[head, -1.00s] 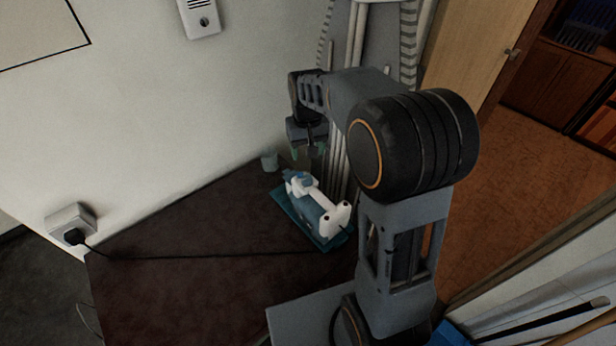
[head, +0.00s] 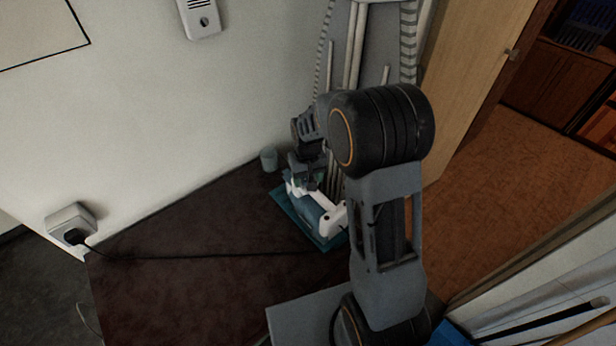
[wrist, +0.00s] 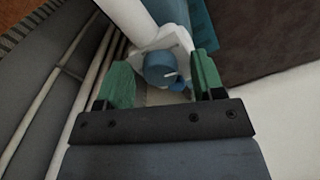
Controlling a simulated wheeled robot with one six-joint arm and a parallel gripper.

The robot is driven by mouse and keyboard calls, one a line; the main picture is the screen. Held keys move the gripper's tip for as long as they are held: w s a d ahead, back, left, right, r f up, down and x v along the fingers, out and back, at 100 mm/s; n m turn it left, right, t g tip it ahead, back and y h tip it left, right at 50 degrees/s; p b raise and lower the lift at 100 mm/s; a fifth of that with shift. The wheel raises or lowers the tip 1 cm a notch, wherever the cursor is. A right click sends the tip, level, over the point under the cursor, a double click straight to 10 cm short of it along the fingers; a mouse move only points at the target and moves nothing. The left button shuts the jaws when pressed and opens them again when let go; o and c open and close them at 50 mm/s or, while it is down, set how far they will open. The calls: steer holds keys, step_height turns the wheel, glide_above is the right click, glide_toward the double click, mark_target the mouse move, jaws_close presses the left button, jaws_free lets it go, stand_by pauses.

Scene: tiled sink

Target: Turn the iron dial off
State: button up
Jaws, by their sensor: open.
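The iron (head: 318,212) is white and blue and lies on a teal base (head: 293,213) on the dark table. In the wrist view its blue round dial (wrist: 160,68), with a pale mark, sits on the white iron body (wrist: 172,40). My gripper (wrist: 163,85) is open, with one green finger on each side of the dial. I cannot tell whether the fingers touch it. In the head view my gripper (head: 308,182) is over the far end of the iron and hides part of it.
A black cord (head: 200,257) runs across the table to the wall socket (head: 70,222). Vertical pipes (head: 352,50) rise close beside the iron.

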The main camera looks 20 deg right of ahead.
steer(key=shift+c, duration=0.3)
steer(key=c, duration=0.9)
steer(key=n, duration=0.6)
steer(key=shift+d, duration=0.1)
steer(key=shift+n+b, duration=0.4)
steer(key=shift+n, duration=1.9)
steer(key=shift+w, duration=0.1)
steer(key=o, duration=1)
steer(key=shift+c, duration=0.2)
